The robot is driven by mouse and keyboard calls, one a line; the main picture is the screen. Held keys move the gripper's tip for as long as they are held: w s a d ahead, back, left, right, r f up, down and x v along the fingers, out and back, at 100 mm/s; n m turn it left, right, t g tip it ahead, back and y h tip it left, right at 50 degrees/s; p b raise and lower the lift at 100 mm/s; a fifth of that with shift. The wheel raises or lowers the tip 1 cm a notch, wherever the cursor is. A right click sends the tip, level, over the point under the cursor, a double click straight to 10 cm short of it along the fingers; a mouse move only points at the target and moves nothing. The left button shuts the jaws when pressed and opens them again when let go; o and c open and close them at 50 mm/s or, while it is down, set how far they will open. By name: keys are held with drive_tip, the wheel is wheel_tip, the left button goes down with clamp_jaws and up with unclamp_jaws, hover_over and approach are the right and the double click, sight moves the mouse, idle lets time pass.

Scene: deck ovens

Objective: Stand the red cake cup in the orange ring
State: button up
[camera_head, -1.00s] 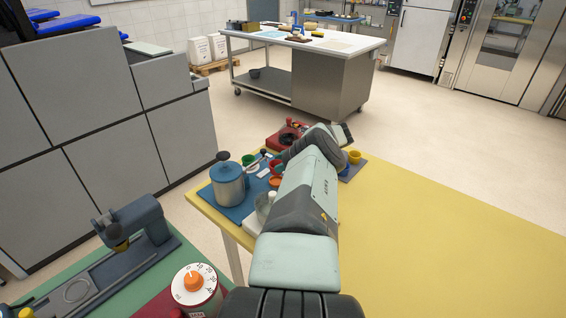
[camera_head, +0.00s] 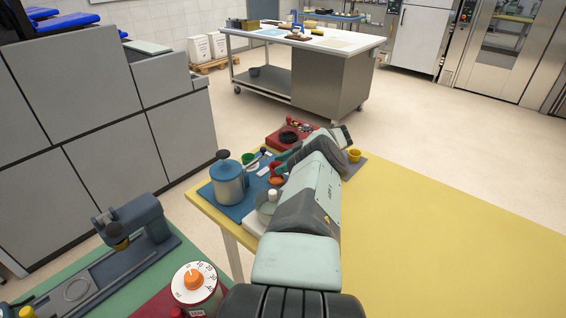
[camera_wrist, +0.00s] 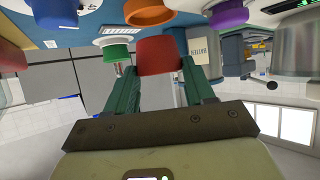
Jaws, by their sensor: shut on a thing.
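The red cake cup (camera_wrist: 158,56) is between the teal fingers of my gripper (camera_wrist: 160,72) in the wrist view, and the fingers are shut on it. In the head view the red cup (camera_head: 277,169) shows just left of my arm, close to the orange ring (camera_head: 276,181). The orange ring is partly hidden by my arm. In the wrist view the orange ring (camera_wrist: 138,12) is at the top edge, apart from the cup in the picture. The wrist picture looks upside down. I cannot tell the cup's height above the ring.
A blue-lidded canister (camera_head: 228,182) stands left of the ring. A green cup (camera_head: 249,160) is behind, and a yellow cup (camera_head: 354,155) is to the right. A purple ring (camera_wrist: 228,16) and a blue ring (camera_wrist: 55,12) flank the orange one. The yellow table (camera_head: 440,230) is clear at right.

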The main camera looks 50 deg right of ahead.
drive_tip(key=shift+f, duration=0.5)
idle(0.3)
drive_tip(key=o, duration=0.7)
